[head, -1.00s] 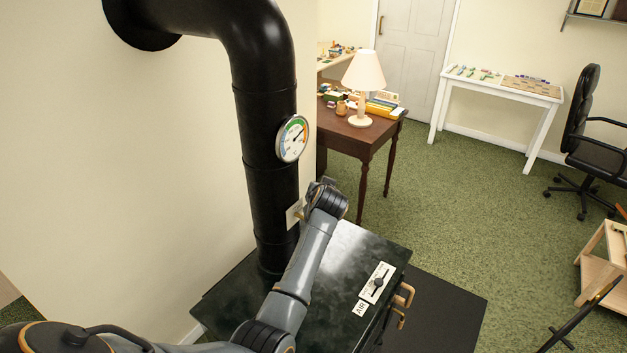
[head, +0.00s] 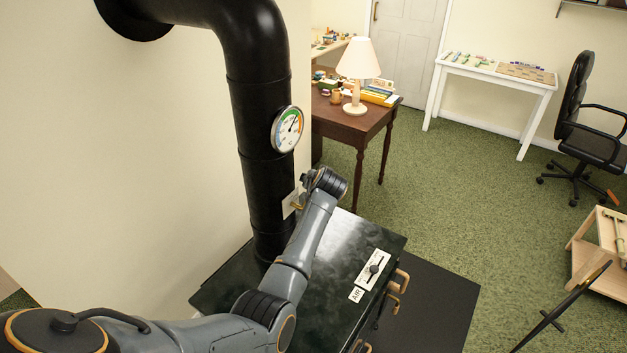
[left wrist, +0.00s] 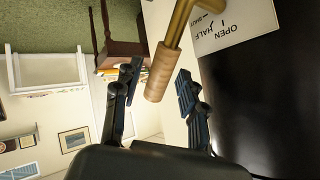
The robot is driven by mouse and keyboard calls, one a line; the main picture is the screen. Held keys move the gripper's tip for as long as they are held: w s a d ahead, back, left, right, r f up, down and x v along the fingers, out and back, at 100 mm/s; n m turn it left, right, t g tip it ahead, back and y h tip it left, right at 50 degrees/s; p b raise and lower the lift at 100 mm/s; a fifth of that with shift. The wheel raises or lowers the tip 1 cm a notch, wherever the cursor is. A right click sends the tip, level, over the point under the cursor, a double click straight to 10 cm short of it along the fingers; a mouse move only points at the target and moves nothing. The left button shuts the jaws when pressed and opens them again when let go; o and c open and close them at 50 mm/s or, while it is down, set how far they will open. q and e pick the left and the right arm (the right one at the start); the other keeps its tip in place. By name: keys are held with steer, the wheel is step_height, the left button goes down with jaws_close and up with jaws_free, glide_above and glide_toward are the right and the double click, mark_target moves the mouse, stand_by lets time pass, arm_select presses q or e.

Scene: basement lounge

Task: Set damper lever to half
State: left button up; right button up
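The damper lever is a brass rod with a wooden grip (left wrist: 160,72) in the left wrist view. The plate (head: 290,205) also shows on the black stovepipe (head: 265,125) in the head view. My left gripper (left wrist: 157,92) is open, with one finger on each side of the wooden grip's end and visible gaps. In the head view my left wrist is beside the plate and hides the fingers. My right gripper is not in view.
The dark stove top (head: 335,245) lies below my left arm, with an AIR slider plate (head: 376,264) and brass handles. A round gauge (head: 288,129) is on the pipe. A brown table (head: 350,122) with a lamp (head: 357,75) stands behind.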

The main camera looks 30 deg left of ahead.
arm_select(q)
steer(key=shift+r, duration=0.15)
steer(key=shift+d, duration=0.1)
steer(key=shift+s+d+r, duration=0.25)
steer(key=shift+d+r, duration=0.1)
steer(key=shift+r, duration=0.05)
steer(key=v, duration=1.1)
steer(key=shift+s, duration=0.2)
steer(key=shift+a+f, duration=0.1)
steer(key=shift+a, duration=0.05)
